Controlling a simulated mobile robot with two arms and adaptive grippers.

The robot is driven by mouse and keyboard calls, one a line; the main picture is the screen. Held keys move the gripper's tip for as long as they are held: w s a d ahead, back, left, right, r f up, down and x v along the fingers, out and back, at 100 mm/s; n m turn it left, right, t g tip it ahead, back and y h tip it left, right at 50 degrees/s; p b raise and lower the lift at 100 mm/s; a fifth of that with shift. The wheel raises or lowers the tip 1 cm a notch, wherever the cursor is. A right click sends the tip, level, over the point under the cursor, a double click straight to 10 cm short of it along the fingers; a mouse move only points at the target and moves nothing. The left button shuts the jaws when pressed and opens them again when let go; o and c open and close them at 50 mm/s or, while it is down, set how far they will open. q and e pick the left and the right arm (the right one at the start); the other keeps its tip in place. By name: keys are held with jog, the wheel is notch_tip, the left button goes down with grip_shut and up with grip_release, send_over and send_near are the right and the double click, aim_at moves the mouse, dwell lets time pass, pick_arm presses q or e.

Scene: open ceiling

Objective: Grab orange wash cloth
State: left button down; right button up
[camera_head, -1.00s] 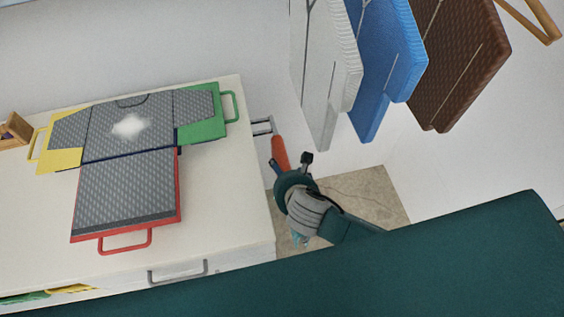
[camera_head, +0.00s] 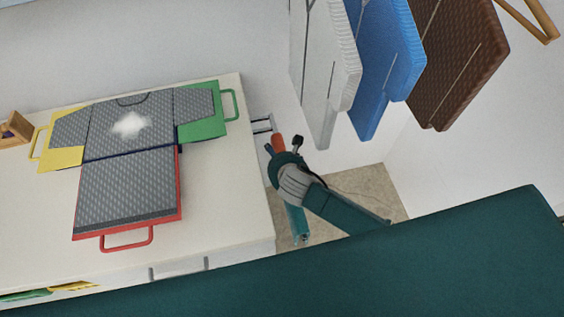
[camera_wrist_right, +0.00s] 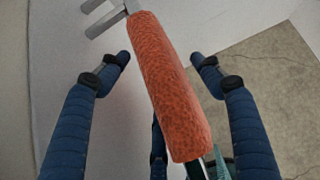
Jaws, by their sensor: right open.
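The orange wash cloth (camera_wrist_right: 168,85) hangs as a long roll over a grey bar rack in the right wrist view. In the head view a small part of the cloth (camera_head: 278,143) shows beside the cabinet's right side. My right gripper (camera_wrist_right: 160,62) is open, with one blue finger on each side of the cloth and visible space between each finger and it. In the head view my right gripper (camera_head: 284,147) is at the cloth, partly hidden by my own wrist. My left gripper is not in view.
The grey rack (camera_head: 262,125) projects from the cabinet side. The white cabinet (camera_head: 225,200) stands close on the left, with a grey shirt (camera_head: 125,190) on a coloured folding board. Grey, blue and brown hanging garments (camera_head: 385,65) are above right. Tiled floor (camera_head: 365,190) lies below.

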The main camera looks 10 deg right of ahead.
jog(key=c, duration=1.3)
jog(key=shift+r, duration=0.1)
